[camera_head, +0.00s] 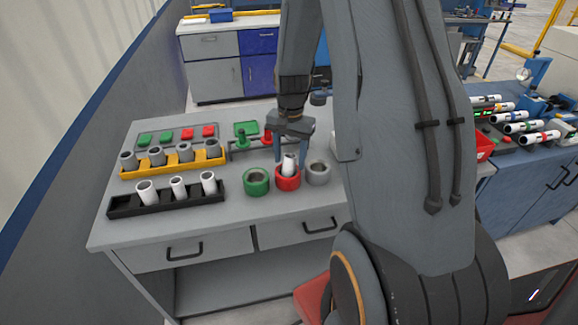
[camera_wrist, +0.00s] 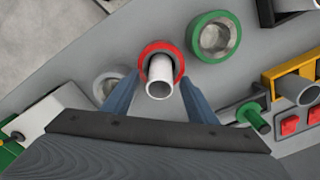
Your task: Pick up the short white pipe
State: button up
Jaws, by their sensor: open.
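A short white pipe (camera_head: 288,165) stands inside a red ring-shaped holder (camera_head: 288,183) on the grey workbench. In the wrist view the white pipe (camera_wrist: 159,76) leans a little within the red holder (camera_wrist: 153,48). My gripper (camera_head: 291,158) is open above the red holder, with its blue fingers on either side of the pipe. In the wrist view my gripper's fingers (camera_wrist: 157,97) flank the pipe with gaps on both sides. More white pipes (camera_head: 178,187) stand in a black rack (camera_head: 128,207) to the left.
A green ring holder (camera_head: 256,181) and a grey ring holder (camera_head: 318,173) stand close on either side of the red one. A yellow rack (camera_head: 130,174) with several grey pipes is behind the black rack. Red and green blocks lie at the back. The bench front is clear.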

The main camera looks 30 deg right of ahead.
aim_at(290, 156)
jog(key=c, duration=1.2)
jog(key=shift+r, duration=0.1)
jog(key=shift+r+b, duration=1.25)
jog(key=shift+r, duration=3.65)
